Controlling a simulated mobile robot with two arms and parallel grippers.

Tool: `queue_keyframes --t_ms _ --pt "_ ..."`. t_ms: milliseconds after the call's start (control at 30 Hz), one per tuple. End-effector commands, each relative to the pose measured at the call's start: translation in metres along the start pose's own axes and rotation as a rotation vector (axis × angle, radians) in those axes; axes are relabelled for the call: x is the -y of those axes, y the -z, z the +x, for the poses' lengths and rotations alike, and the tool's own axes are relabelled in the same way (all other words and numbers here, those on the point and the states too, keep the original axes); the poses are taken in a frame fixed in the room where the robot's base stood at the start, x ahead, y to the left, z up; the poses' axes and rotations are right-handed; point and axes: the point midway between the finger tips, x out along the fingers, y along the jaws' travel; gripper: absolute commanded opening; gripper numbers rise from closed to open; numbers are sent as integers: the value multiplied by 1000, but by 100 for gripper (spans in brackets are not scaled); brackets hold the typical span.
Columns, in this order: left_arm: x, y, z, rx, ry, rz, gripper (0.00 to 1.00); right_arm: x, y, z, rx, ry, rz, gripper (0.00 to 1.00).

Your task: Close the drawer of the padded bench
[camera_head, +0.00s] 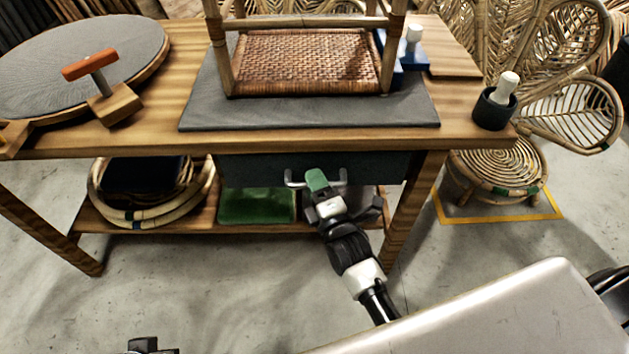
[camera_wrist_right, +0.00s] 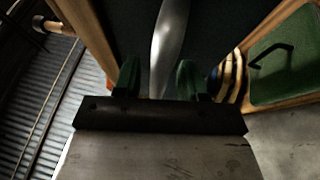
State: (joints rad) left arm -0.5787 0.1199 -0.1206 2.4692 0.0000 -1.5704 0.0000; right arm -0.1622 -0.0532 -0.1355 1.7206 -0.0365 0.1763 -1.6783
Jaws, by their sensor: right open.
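The padded bench (camera_head: 190,143) is a wooden table with a grey pad (camera_head: 300,113) on top. Its dark drawer (camera_head: 250,168) is under the top, with a metal bar handle (camera_head: 295,180) on the front. I cannot tell how far out the drawer stands. My right gripper (camera_head: 318,182) is open at the handle. In the right wrist view its green fingertips (camera_wrist_right: 158,78) lie on either side of the metal handle (camera_wrist_right: 168,40); contact is unclear. A dark piece at the bottom edge looks like my left gripper (camera_head: 150,345); its jaws cannot be made out.
A rattan stool frame (camera_head: 305,62) stands on the pad. A round grey board (camera_head: 75,65) and a wooden tool (camera_head: 113,103) are at left. A green tray (camera_head: 257,206) and rattan coils (camera_head: 150,215) lie on the lower shelf. Bare floor (camera_head: 220,290) is in front.

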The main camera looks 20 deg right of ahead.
Motion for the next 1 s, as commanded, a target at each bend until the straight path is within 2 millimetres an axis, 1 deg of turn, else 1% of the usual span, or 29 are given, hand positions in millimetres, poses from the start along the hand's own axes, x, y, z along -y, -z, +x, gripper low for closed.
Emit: queue_keyframes --t_ms 67,200,400,500,600,700,1000 --pt "0 2 -1 -7 0 0 0 0 0 -10 0 4 0 41" --pt "-1 2 20 10 -2 1 0 0 0 -37 0 6 0 41" --pt "-1 1 37 19 -4 2 0 0 0 -76 0 3 0 41" --pt "-2 0 42 22 -4 2 0 0 0 -90 0 3 0 41" --pt "-2 0 46 23 -4 2 0 0 0 -99 0 1 0 41" --pt "-2 -1 47 25 -4 3 0 0 0 -103 0 -1 0 41" --pt "-2 -1 48 25 -4 2 0 0 0 -104 0 -1 -1 41"
